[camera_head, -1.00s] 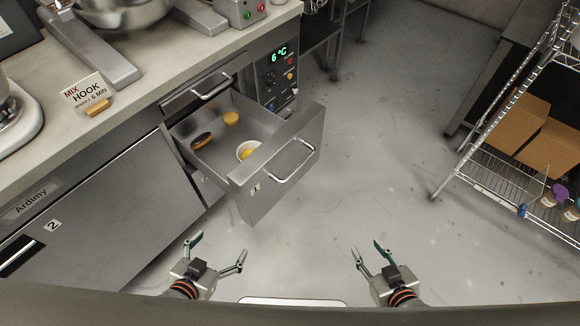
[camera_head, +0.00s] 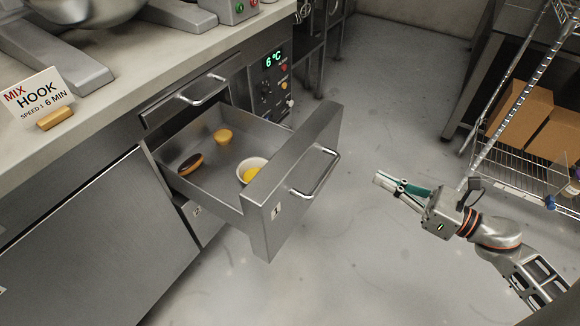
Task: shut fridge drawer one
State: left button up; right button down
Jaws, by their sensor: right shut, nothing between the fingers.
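Fridge drawer one (camera_head: 290,197) is a steel drawer pulled well out of the counter, with a "1" label and a bar handle (camera_head: 316,172) on its front. Inside lie a chocolate-topped pastry (camera_head: 190,164), a small yellow tart (camera_head: 223,136) and a white bowl (camera_head: 243,168) with yellow contents. My right gripper (camera_head: 388,184) is shut and empty. It is to the right of the drawer front, apart from the handle, with its fingers pointing left toward it. My left gripper is out of view.
A closed drawer (camera_head: 190,100) with a handle sits above the open one. The control panel (camera_head: 272,84) reads 6 °C. A wire rack (camera_head: 515,105) with cardboard boxes (camera_head: 522,118) stands at the right. The floor (camera_head: 385,90) between counter and rack is clear.

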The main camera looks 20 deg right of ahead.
jog(key=a+n+g+y, duration=0.1)
jog(key=n, duration=0.1)
send_near(314, 154)
jog(key=shift+n, duration=0.3)
jog(key=x, duration=0.5)
jog(key=shift+w+a, duration=0.2)
jog(key=shift+w, duration=0.2)
jog(key=shift+w+a, duration=0.3)
jog(key=shift+w, duration=0.05)
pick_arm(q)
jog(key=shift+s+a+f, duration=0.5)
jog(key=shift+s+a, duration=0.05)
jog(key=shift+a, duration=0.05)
pick_arm(e)
jog(key=shift+f, duration=0.1)
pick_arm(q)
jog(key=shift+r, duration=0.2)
pick_arm(e)
jog(key=shift+w+a, duration=0.15)
